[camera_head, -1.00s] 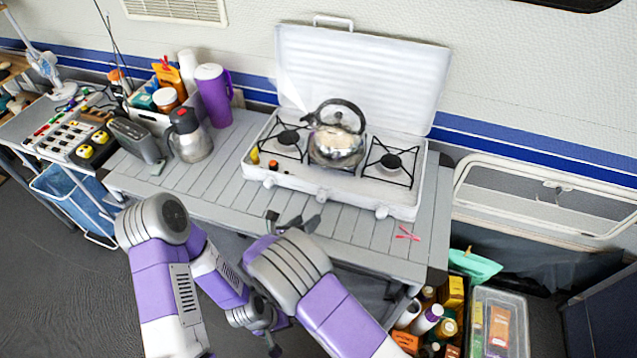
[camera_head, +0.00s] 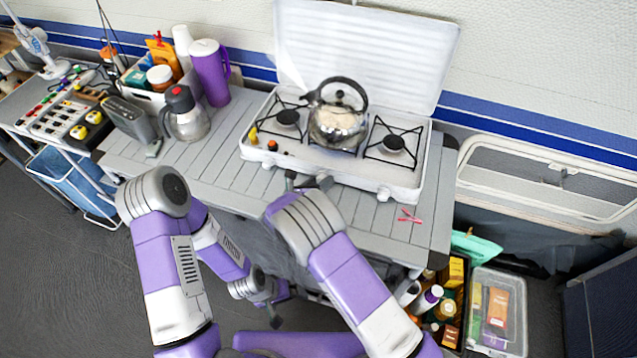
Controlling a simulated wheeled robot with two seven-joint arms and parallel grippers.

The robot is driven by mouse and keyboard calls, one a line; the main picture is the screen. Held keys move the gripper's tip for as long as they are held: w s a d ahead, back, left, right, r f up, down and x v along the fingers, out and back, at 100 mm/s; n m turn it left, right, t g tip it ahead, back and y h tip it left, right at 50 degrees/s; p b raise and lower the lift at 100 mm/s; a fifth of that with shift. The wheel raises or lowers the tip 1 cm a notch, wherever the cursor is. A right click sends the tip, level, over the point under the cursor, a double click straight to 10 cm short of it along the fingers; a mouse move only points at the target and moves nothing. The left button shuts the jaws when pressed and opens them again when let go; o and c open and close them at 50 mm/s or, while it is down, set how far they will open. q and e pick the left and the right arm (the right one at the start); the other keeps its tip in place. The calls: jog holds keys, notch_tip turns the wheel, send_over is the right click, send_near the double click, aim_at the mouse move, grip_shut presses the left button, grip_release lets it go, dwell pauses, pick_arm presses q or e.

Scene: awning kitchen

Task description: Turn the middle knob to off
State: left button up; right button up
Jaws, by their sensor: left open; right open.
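The white camp stove (camera_head: 228,150) stands on the grey slatted table with its lid raised. The middle knob (camera_head: 325,181) is on its front edge, and its pointer angle is too small to tell. The right knob (camera_head: 384,194) sits farther right on the same edge. My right gripper (camera_head: 303,183) is at the stove's front edge, close to the left of the middle knob. It is open but mostly hidden behind its own wrist, so I cannot tell whether it touches the knob. My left gripper (camera_head: 278,307) is open and empty, low in front of the table.
A steel kettle (camera_head: 338,127) stands in the middle of the stove. A steel jug (camera_head: 188,124) and a purple tumbler (camera_head: 211,78) stand left. Red tongs or clips (camera_head: 410,216) lie at the table's right front. The slats between jug and stove are clear.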

jog(key=c, duration=1)
jog(key=shift+o, duration=0.2)
jog(key=shift+b, duration=0.3)
jog(key=shift+c, duration=0.3)
jog(key=shift+d+m+y+b, duration=0.1)
jog(key=shift+m+y+b, duration=0.35)
jog(key=shift+m, duration=0.15)
jog(key=m+y+b, duration=0.1)
jog(key=b, duration=0.3)
jog(key=m+y+b, duration=0.1)
jog(key=m+b, duration=0.1)
jog(key=b, duration=0.1)
jog(key=m+t+y+b, duration=0.1)
jog(key=b, duration=0.3)
jog(key=shift+d+f+m+y+b, duration=0.1)
jog(key=shift+d+m+y+b, duration=0.15)
jog(key=shift+m+b, duration=0.15)
jog(key=shift+r+m+b, duration=0.2)
jog(key=shift+m+b, duration=0.1)
jog(key=shift+b, duration=0.7)
